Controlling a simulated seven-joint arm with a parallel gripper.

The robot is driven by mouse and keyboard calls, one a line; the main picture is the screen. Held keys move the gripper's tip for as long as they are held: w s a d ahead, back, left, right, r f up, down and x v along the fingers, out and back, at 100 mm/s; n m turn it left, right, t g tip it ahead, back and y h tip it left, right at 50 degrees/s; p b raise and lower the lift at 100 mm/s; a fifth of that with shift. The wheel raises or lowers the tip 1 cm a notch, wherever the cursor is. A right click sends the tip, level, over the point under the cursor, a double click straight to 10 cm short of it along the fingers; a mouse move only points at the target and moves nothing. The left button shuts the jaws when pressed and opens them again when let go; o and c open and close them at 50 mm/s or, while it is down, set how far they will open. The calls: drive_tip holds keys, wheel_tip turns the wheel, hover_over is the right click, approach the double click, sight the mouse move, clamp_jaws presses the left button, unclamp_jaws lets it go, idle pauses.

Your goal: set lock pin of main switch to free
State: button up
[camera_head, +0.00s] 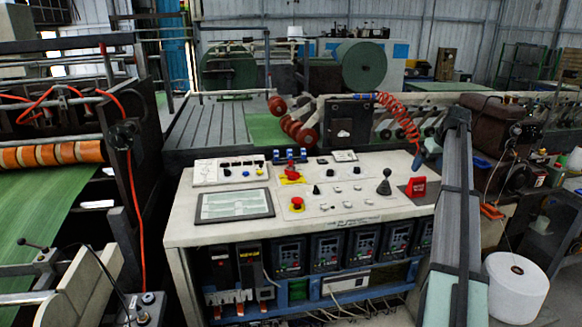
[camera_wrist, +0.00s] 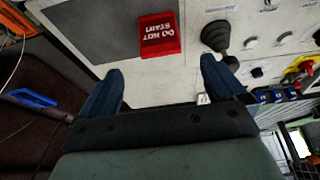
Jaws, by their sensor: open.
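A red rotary handle on a yellow plate (camera_head: 291,175), which looks like the main switch, sits at the back middle of the control desk. It also shows at the right edge of the wrist view (camera_wrist: 303,68). Its lock pin is too small to make out. My gripper (camera_wrist: 160,75) is open, with nothing between its two dark blue fingers. It hangs near the desk's end with the red sign and black joystick, well to the side of the switch.
A red "DO NOT START" sign (camera_head: 416,188), a joystick (camera_head: 384,184) and a red mushroom button (camera_head: 297,203) stand on the desk (camera_head: 340,226). Small blue parts (camera_head: 289,155) stand just behind the switch. A red coiled hose (camera_head: 398,115) hangs behind the desk's right side.

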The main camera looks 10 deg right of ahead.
drive_tip(key=shift+w+a, duration=0.1)
drive_tip(key=shift+a, duration=0.1)
drive_tip(key=shift+c, duration=0.7)
drive_tip(key=w+a, duration=0.3)
drive_tip(key=a, duration=0.2)
drive_tip(key=w+a+n, duration=0.1)
drive_tip(key=w+a, duration=0.2)
drive_tip(key=a, duration=0.2)
drive_tip(key=w+a+n+y, duration=0.1)
drive_tip(key=w+a, duration=0.2)
drive_tip(key=a, duration=0.2)
drive_tip(key=shift+w+a+r, duration=0.2)
drive_tip(key=shift+a+r, duration=0.05)
drive_tip(key=shift+r, duration=0.05)
drive_tip(key=c, duration=0.7)
wheel_tip(320, 180, up, 4)
drive_tip(key=n+g+y, duration=0.1)
drive_tip(key=n+y, duration=0.1)
drive_tip(key=n, duration=0.5)
hover_over(291, 167)
drive_tip(key=s+d, duration=0.4)
drive_tip(key=shift+c, duration=0.2)
drive_tip(key=x, duration=1.3)
drive_tip(key=shift+f, duration=0.15)
clamp_jaws()
drive_tip(key=shift+w, duration=0.1)
